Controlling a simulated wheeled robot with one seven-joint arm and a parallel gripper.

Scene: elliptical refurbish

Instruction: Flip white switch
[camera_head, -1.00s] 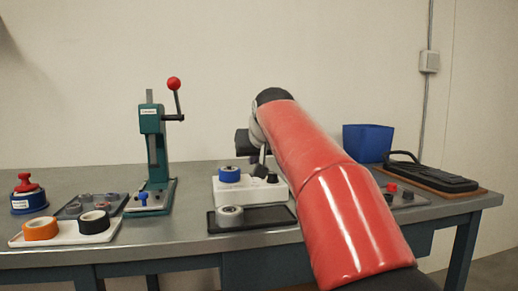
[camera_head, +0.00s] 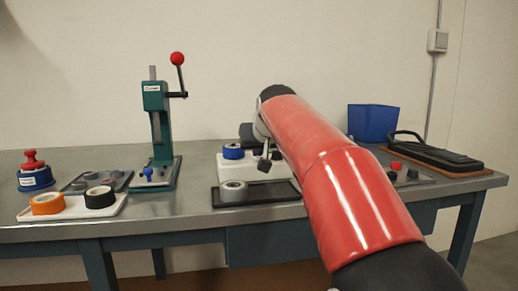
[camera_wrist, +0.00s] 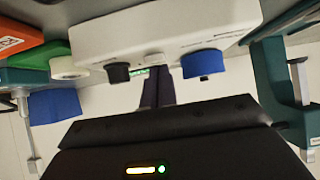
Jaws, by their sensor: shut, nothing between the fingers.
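A white box (camera_head: 258,170) stands on the workbench right of the green press, and it fills the top of the wrist view (camera_wrist: 175,30). It carries a blue round part (camera_head: 233,151) and a black knob (camera_wrist: 117,72). A small pale piece (camera_wrist: 155,58) sits on its face between them; I cannot tell whether it is the white switch. My gripper (camera_head: 264,163) is shut and empty, close to the box's right half. In the wrist view its dark fingers (camera_wrist: 157,88) point at the box between the two knobs. Contact cannot be told.
A black tray (camera_head: 285,191) with a grey roll (camera_head: 234,190) lies before the box. The green press (camera_head: 158,125) stands left, beside a white tray (camera_head: 72,211) with rolls. A blue bin (camera_head: 373,122) and black flat device (camera_head: 437,153) are right. My arm hides the middle bench.

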